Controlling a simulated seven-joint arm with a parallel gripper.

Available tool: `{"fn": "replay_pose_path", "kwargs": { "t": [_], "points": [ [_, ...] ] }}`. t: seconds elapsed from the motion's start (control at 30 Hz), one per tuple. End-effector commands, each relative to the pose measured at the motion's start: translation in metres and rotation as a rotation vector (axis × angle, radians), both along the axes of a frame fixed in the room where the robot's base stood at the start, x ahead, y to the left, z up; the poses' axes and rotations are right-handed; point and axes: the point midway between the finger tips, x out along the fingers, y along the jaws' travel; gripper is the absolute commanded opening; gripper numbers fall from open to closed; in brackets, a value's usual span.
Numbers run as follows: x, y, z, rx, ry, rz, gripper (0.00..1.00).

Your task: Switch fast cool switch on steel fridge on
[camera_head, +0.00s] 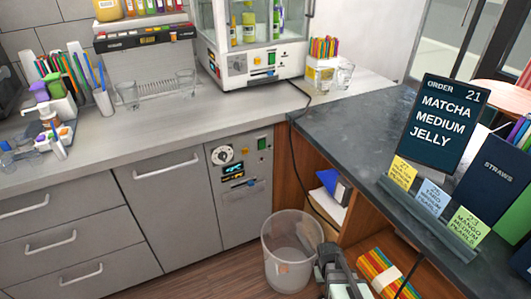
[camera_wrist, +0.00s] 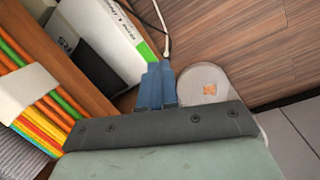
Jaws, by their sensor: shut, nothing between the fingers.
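The steel fridge (camera_head: 240,211) is built in under the counter, with a control panel on its upper front. The panel has a round white dial (camera_head: 222,155), a lit display (camera_head: 232,169), a green square control (camera_head: 262,143) and small yellow and blue controls (camera_head: 251,182). Labels are too small to read, so I cannot tell which is the fast cool switch or its state. My gripper (camera_wrist: 157,86) shows blue fingers together and empty in the wrist view. In the head view my arm is low at the bottom, right of the bin and apart from the panel.
A clear bin (camera_head: 290,248) stands on the floor before the fridge's right side; it also shows beside my fingers (camera_wrist: 205,84). An open wooden shelf holds a white box (camera_wrist: 100,40) and coloured straws (camera_head: 385,275). A black cable (camera_head: 293,150) hangs beside the fridge.

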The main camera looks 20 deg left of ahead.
Motion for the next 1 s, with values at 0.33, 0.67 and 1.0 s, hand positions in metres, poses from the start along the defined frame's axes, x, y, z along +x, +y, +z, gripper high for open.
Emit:
{"fn": "replay_pose_path", "kwargs": {
  "t": [0.33,0.67,1.0],
  "points": [
    [0.140,0.051,0.072,-0.064,-0.403,0.255,0.00],
    [0.267,0.113,0.177,-0.151,-0.879,0.657,0.00],
    [0.309,0.183,0.234,-0.214,-1.200,1.137,0.00]
  ]
}}
